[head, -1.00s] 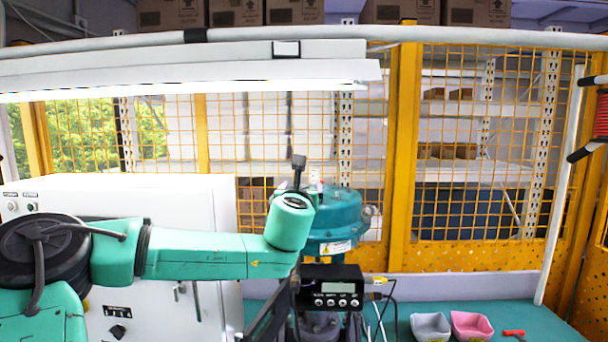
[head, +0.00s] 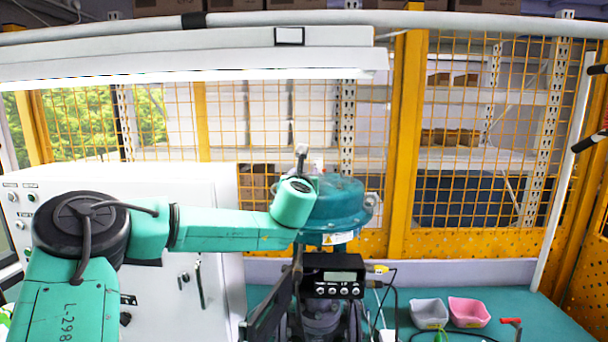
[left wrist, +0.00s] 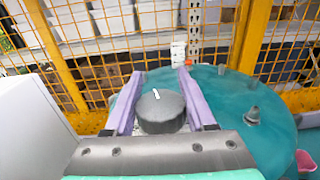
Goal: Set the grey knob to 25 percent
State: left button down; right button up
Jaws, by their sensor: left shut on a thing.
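The grey knob (left wrist: 160,112) is a short round cap with a white mark on its top, seen in the left wrist view. My left gripper (left wrist: 160,88) is shut on it, one pale purple finger on each side. The knob stands close to the teal round valve housing (left wrist: 235,115), which also shows in the head view (head: 338,205). In the head view my left wrist hides the knob and fingers. Below the housing is a black positioner box (head: 333,277) with a small display and a row of buttons. I cannot read the display. My right gripper is in neither view.
A white cabinet (head: 215,285) stands on the left, close to my left arm. A grey bin (head: 429,314), a pink bin (head: 469,312) and a red-handled tool (head: 511,321) lie on the teal table (head: 545,318). Cables hang right of the positioner. A yellow mesh fence (head: 490,200) is behind.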

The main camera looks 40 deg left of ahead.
pick_arm(q)
jog(key=shift+f+h, duration=0.1)
jog(key=shift+h, duration=0.2)
jog(key=m+t+h, duration=0.1)
jog(key=h, duration=0.1)
jog(key=m+t+h+b, duration=0.1)
jog(key=m+h, duration=0.1)
jog(key=shift+w+d+f, duration=0.1)
jog(key=shift+w+d, duration=0.1)
jog(key=shift+d, duration=0.2)
jog(key=m+h+b, duration=0.1)
jog(key=m+t+h, duration=0.1)
jog(key=h, duration=0.1)
jog(key=shift+w+d+f+b, duration=0.1)
jog(key=shift+d+f+b, duration=0.05)
jog(key=shift+d+b, duration=0.15)
jog(key=m+h+b, duration=0.2)
jog(key=h, duration=0.1)
jog(key=shift+d+f+b, duration=0.1)
jog(key=shift+d+b, duration=0.15)
jog(key=shift+b, duration=0.05)
jog(key=m+h, duration=0.1)
jog(key=h+b, duration=0.1)
jog(key=h, duration=0.1)
jog(key=shift+d+m, duration=0.25)
jog(key=shift+m, duration=0.15)
jog(key=shift+d+r+m+h+b, duration=0.1)
jog(key=shift+r+m+h+b, duration=0.15)
jog(key=shift+m+h+b, duration=0.05)
jog(key=shift+r, duration=0.1)
